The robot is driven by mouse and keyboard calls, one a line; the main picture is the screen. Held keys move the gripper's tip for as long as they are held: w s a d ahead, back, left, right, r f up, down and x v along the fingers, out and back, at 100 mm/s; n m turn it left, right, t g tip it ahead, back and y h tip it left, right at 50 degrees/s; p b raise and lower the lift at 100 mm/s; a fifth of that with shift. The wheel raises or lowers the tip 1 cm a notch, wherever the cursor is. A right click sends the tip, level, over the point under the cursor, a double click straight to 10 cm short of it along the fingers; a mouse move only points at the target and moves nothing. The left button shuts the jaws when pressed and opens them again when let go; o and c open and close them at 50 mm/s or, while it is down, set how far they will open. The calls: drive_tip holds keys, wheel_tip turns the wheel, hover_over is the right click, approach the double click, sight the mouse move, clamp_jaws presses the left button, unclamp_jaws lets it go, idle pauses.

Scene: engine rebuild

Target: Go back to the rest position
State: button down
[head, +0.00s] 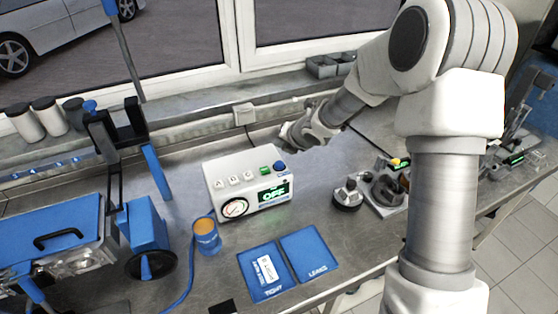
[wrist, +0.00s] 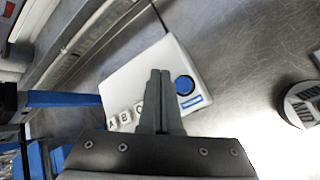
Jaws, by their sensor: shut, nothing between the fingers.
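My gripper (head: 290,138) is above the bench, just behind the right end of the white tester box in the head view. In the wrist view its two fingers (wrist: 160,75) are pressed together with nothing between them. The white tester box (head: 230,190) has a dial gauge, a row of small lettered keys, a green button, a blue knob and a display reading OFF. In the wrist view the box (wrist: 135,75) is below the fingers, its blue knob (wrist: 184,85) just right of the fingertips. My gripper appears apart from the box.
Blue trays marked TIGHT (head: 252,284) and LEAKS (head: 320,270) lie in front of the box. An orange-topped blue cup (head: 206,238) and a blue stand (head: 145,235) are left. Dark metal parts (head: 347,197) are right. A window sill (head: 200,107) runs behind.

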drive_tip(key=s+d+r+m+h+b, duration=0.2)
drive_tip(key=s+d+r+m+h, duration=0.4)
drive_tip(key=s+d+r+m, duration=0.8)
drive_tip(key=s+a+r+m+g+y, duration=0.1)
drive_tip(key=s+m+g, duration=0.1)
drive_tip(key=s+m, duration=1.6)
drive_tip(key=s, duration=0.4)
drive_tip(key=shift+a+r+m+g+y+b, duration=0.25)
drive_tip(key=shift+a+m+g+y+b, duration=0.05)
drive_tip(key=shift+a+b, duration=0.1)
